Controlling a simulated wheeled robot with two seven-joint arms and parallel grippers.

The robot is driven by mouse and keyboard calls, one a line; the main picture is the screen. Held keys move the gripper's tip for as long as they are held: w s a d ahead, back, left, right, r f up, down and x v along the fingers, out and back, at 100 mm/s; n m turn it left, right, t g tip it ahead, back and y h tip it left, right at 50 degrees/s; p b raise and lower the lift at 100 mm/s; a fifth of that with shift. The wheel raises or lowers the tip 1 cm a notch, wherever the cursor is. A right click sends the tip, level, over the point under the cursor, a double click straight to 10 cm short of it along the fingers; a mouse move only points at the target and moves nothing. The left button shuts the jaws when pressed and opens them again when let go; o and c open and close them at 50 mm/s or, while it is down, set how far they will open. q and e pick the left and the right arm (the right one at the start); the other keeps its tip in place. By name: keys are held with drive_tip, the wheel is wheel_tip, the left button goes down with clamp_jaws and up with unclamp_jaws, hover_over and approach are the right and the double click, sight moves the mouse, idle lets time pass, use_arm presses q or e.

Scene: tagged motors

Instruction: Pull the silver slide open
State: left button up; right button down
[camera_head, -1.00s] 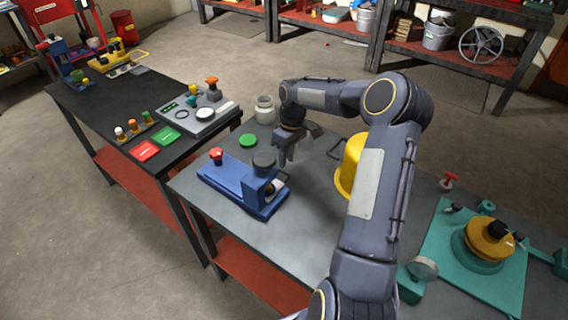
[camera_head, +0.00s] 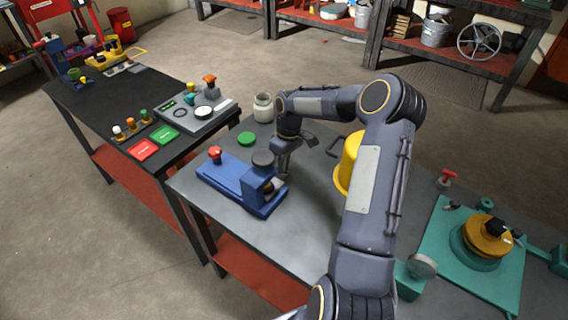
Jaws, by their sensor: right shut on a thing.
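A blue device (camera_head: 228,183) with a red knob (camera_head: 215,153) and a dark round cap (camera_head: 263,159) sits at the left end of the grey table (camera_head: 262,232). My right gripper (camera_head: 281,175) is low at the right side of the device's tall block, fingers pointing down. It is shut on a small part there, apparently the silver slide; the fingers mostly hide it, so how far it is out cannot be told. My left gripper is not in view.
A yellow container (camera_head: 349,160) stands right of my right gripper. A teal fixture (camera_head: 440,255) fills the table's right side. A dark bench (camera_head: 85,102) stands left.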

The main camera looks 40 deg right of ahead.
drive_tip(key=w+d, duration=0.1)
drive_tip(key=d, duration=0.2)
drive_tip(key=w+d+p, duration=0.1)
drive_tip(key=d, duration=0.2)
drive_tip(key=w+d, duration=0.1)
drive_tip(key=d, duration=0.3)
drive_tip(key=c, duration=1.5)
unclamp_jaws()
drive_tip(key=shift+r, duration=0.1)
drive_tip(key=r, duration=0.2)
drive_tip(key=d+r, duration=0.1)
drive_tip(key=r, duration=0.4)
drive_tip(key=shift+w+d+r+b, duration=0.15)
drive_tip(key=shift+r+b, duration=0.15)
